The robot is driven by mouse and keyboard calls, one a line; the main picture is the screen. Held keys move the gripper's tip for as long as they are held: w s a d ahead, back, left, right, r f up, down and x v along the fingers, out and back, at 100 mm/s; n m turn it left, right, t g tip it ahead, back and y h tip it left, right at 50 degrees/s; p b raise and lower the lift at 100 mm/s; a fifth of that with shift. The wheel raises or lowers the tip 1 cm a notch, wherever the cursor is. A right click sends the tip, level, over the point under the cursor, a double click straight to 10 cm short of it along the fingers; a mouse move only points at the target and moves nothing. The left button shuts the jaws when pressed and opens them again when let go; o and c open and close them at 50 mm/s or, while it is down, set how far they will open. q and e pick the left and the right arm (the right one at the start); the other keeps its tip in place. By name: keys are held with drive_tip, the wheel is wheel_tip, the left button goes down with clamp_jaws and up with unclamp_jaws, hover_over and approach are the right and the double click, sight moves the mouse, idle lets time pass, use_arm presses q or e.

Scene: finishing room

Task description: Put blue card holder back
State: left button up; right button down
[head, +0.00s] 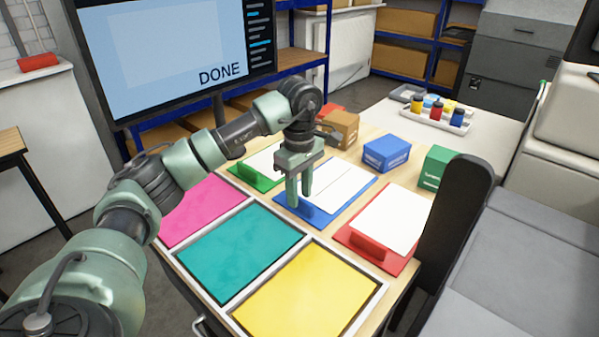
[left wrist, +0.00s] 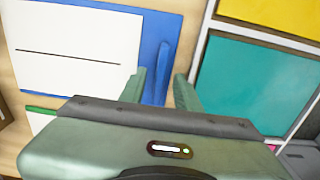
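The blue card holder (head: 367,187) is a flat blue board with a white, line-divided card and a raised blue grip along its near edge. It lies on the table between a green holder (head: 236,169) and a red holder (head: 408,263). It also shows in the left wrist view (left wrist: 177,28), with its grip between my fingers. My left gripper (head: 299,190) points down at the near edge of this holder. Its fingers (left wrist: 164,88) stand apart, with a gap beside the grip; contact is not clear. My right gripper is not in view.
Pink (head: 202,207), teal (head: 240,250) and yellow (head: 308,295) panels fill the near side of the table. A blue box (head: 386,153), a green box (head: 434,167) and a brown box (head: 341,129) stand behind. A tray of paint bottles (head: 466,126) is further back. A screen reads DONE (head: 220,74).

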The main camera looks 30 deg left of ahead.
use_arm(q)
wheel_tip(320, 180, up, 10)
idle(0.3)
drive_tip(key=shift+f, duration=0.1)
idle(0.4)
